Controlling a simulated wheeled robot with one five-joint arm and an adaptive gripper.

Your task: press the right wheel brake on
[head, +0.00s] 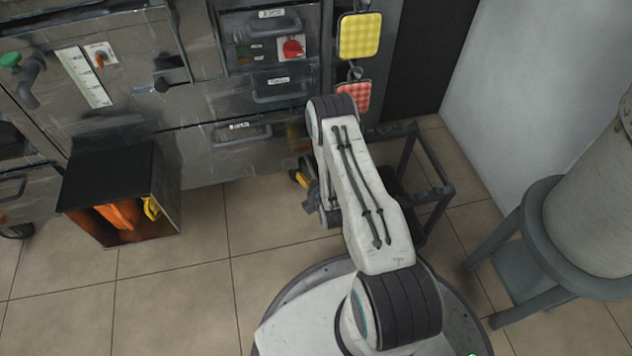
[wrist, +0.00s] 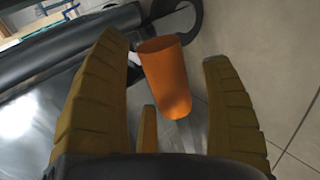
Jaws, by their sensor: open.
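In the wrist view an orange tab (wrist: 166,80), which looks like the wheel brake lever, shows between the fingers of my gripper (wrist: 164,54). Its rounded end points towards the camera side. A dark curved part (wrist: 185,18), perhaps the wheel, is just behind it. My gripper is open, and I cannot tell whether a finger touches the tab. In the head view my gripper (head: 301,180) is low by the foot of the steel cart (head: 215,160), partly behind my arm. The right wheel and its brake are hidden there.
An open dark box (head: 108,170) with orange and yellow things inside stands on the left. A dark metal frame (head: 435,170) is right of my arm. A grey stool (head: 535,225) bearing a pale drum (head: 595,200) stands at the right. Tiled floor (head: 205,270) is clear at front left.

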